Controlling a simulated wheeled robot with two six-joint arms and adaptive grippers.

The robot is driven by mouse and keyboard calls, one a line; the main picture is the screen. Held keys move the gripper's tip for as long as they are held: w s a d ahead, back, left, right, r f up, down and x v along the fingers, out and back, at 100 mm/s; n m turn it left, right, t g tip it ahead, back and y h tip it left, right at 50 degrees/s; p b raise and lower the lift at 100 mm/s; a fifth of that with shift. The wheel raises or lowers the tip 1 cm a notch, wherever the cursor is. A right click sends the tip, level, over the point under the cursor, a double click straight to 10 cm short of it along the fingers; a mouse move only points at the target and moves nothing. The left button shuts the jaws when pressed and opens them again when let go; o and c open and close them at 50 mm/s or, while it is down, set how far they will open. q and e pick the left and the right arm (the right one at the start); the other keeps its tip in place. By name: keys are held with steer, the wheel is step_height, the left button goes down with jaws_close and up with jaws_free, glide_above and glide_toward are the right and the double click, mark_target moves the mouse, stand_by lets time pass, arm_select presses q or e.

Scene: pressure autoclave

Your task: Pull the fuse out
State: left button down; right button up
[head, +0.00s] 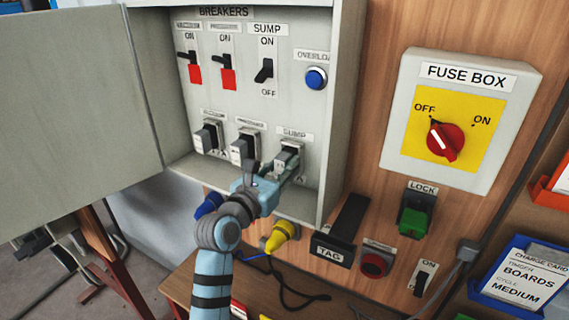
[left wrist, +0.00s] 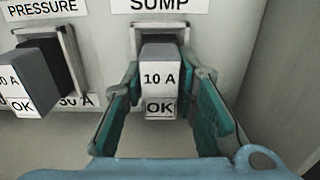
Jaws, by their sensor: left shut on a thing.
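The sump fuse (left wrist: 160,75) is a grey block with white "10 A" and "OK" labels. It sits at its holder under the "SUMP" label; I cannot tell how far in it is. In the head view the same fuse (head: 286,160) is partly hidden by my gripper. My left gripper (head: 284,172) comes from below and is shut on this fuse, one teal-padded finger on each side in the left wrist view. My right gripper is not in view.
Two more fuses (head: 207,137) (head: 243,146) stand to the left. The cabinet's side wall (head: 342,110) is close on the right. Breakers are above. A fuse box (head: 455,120) reads OFF by its red knob (head: 445,141). A green-bodied lock (head: 412,222) and a yellow plug (head: 282,234) are lower.

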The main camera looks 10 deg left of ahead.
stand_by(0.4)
arm_select(q)
steer(key=shift+v, duration=3.1)
